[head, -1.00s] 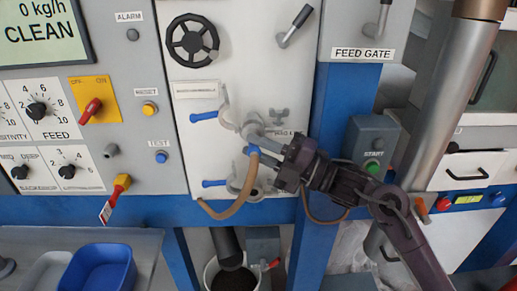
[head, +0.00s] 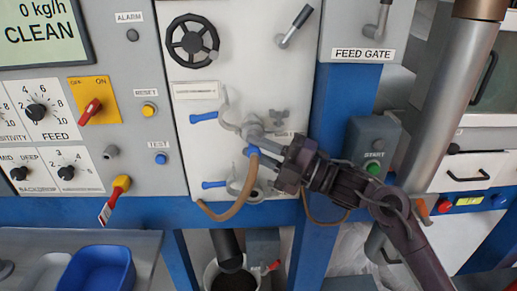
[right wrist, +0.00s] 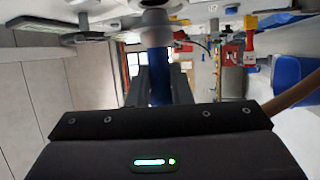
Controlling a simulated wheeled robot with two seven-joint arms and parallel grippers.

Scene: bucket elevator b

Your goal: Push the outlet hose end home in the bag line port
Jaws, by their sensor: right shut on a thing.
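The outlet hose is tan (head: 236,205) with a blue end (head: 251,151). In the head view it loops down to the left from my right gripper (head: 265,160). My right gripper is shut on the blue hose end, which also stands between its fingers in the right wrist view (right wrist: 158,75). A grey port fitting (head: 253,130) on the white panel is right at the hose end, and its round mouth (right wrist: 155,8) shows at the top of the wrist view. I cannot tell how deep the end sits. The label beside the port is partly hidden. My left gripper is not in view.
Blue-handled levers (head: 204,117) sit left of the port, with a lower grey fitting (head: 245,190) beneath. A wing-shaped knob (head: 279,117) is just above right. A blue frame post (head: 338,110) and the START box (head: 373,145) stand to the right. A bucket (head: 211,272) is below.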

